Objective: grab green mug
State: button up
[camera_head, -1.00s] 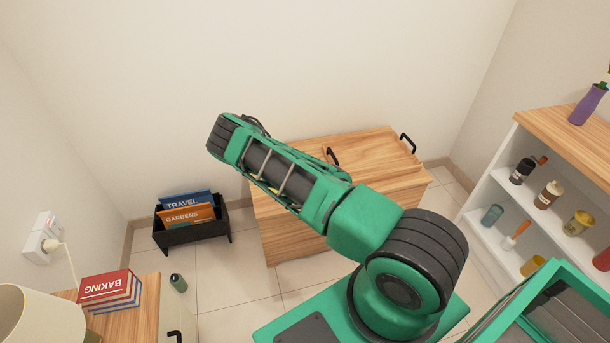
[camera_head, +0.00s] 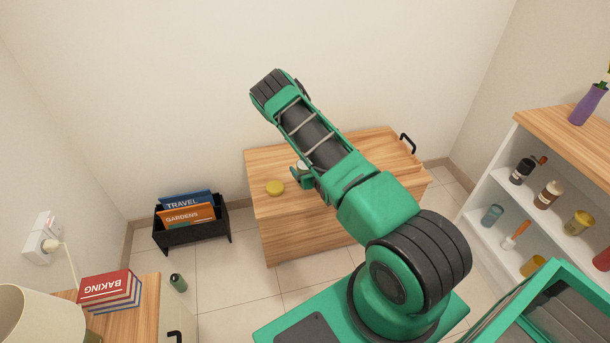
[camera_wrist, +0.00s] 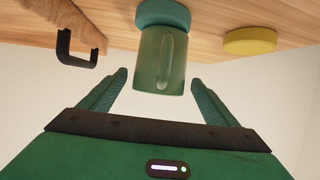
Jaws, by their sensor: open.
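The green mug (camera_wrist: 152,62) shows in the wrist view, in the upper middle, with its handle facing the camera. This view looks upside down, with the wooden top along its upper edge. The mug's base meets a teal round piece (camera_wrist: 163,12) on that top. My gripper (camera_wrist: 160,78) is open, its two fingers apart on either side of the mug's rim end.
A yellow disc (camera_head: 275,188) lies on the chest top near the mug; it also shows in the wrist view (camera_wrist: 250,41). A black handle (camera_head: 408,144) stands at the chest's right. A book rack (camera_head: 192,222) is left, and a white shelf (camera_head: 490,190) is right.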

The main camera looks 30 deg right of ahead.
jog(key=shift+w+d+f, duration=0.15)
jog(key=shift+w, duration=0.35)
jog(key=c, duration=1.4)
jog(key=shift+o, duration=0.2)
